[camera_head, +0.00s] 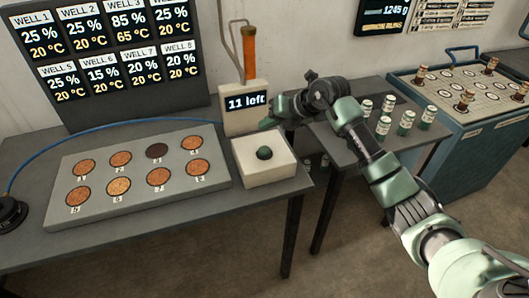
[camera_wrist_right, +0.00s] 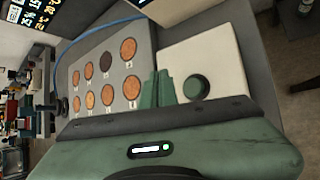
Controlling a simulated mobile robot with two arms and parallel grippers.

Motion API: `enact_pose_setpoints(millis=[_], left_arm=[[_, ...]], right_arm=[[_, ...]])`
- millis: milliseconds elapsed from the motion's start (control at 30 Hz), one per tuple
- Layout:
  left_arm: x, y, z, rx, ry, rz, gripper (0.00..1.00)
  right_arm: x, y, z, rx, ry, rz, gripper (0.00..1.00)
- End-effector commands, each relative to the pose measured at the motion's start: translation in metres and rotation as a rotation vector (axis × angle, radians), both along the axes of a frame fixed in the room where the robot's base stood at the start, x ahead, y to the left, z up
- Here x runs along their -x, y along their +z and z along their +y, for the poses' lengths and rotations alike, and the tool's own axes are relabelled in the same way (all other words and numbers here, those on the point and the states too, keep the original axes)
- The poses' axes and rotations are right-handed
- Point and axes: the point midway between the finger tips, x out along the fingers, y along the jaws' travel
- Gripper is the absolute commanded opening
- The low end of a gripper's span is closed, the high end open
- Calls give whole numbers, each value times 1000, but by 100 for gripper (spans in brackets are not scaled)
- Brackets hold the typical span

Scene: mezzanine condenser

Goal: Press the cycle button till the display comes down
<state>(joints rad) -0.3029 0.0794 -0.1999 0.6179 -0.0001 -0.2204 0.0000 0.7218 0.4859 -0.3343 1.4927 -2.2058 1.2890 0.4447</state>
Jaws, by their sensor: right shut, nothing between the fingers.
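The cycle button is taken to be the dark green dome (camera_head: 264,153) on a white box (camera_head: 252,176) at the table's right end. The button also shows in the right wrist view (camera_wrist_right: 196,88). My left gripper is in neither view.
A grey tray (camera_head: 120,205) with several numbered round wells lies left of the box; well 3 is darkest. A large board (camera_head: 100,60) lists well percentages and temperatures. A blue tube crosses the table. Small jars (camera_head: 384,125) stand on another table to the right.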

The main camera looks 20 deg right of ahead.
Motion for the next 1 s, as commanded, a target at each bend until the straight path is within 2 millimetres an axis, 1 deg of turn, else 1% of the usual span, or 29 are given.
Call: enact_pose_setpoints(millis=[33, 200, 400, 533, 1000], left_arm=[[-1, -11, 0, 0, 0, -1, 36], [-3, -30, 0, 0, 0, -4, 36], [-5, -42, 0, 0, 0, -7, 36], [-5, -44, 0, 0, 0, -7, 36], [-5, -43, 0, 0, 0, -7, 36]], right_arm=[[0, -14, 0, -2, 0, 2, 0], [0, -40, 0, 0, 0, 2, 0], [0, -59, -1, 0, -1, 2, 0], [0, -63, -1, 0, 0, 0, 0], [0, -63, 0, 0, 0, 0, 0]])
